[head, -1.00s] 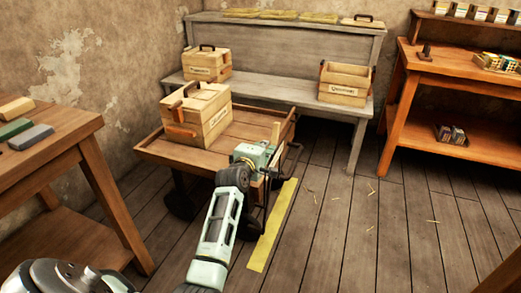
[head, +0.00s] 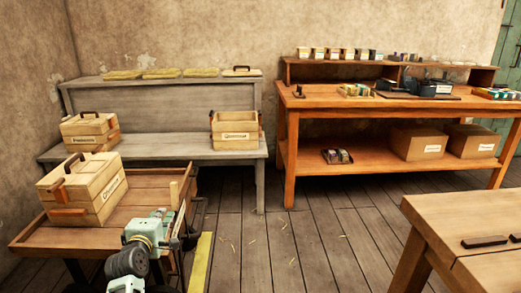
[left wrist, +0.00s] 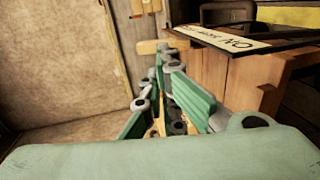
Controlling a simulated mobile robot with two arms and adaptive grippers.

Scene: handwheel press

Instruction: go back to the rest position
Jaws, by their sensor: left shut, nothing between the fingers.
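My left gripper (head: 168,222) is at the front right corner of the wooden cart (head: 150,180), by its upright end post. It is shut and empty. In the left wrist view its green fingers (left wrist: 172,85) are closed together, with wooden surfaces close beyond them. A wooden crate with a dark handle (head: 85,190) stands on the cart, to the left of the gripper. Whether the gripper touches the cart cannot be told. My right gripper is not in view.
A grey bench (head: 190,145) with crates stands behind the cart. An orange workbench (head: 290,150) holds small boxes. A wooden table (head: 440,220) is at the lower right. The plank floor (head: 300,235) between them is open, with a yellow strip (head: 201,262) beside the cart.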

